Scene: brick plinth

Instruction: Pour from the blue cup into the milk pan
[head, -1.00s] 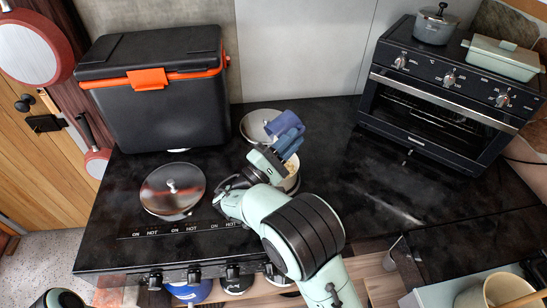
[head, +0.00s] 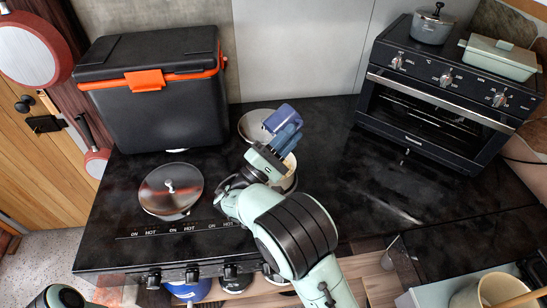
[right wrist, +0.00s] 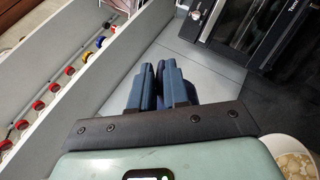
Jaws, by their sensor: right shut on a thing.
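My right gripper (head: 287,139) is shut on the blue cup (head: 279,118) above the hob's right side. The cup looks tilted; its mouth and contents cannot be made out. In the right wrist view the gripper's fingers (right wrist: 160,88) have part of the dark blue cup between them. A pale round pan (head: 290,164), probably the milk pan, stands just below and beside the gripper, partly hidden by my wrist. Its rim area with mottled beige contents also shows in the right wrist view (right wrist: 294,164). My left gripper is not visible.
A grey round pan or lid (head: 253,124) lies behind the cup. A lidded pan (head: 171,190) sits at the left of the hob. A black cooler box (head: 155,95) stands behind it, and an oven (head: 435,105) at the right. The dark counter between is clear.

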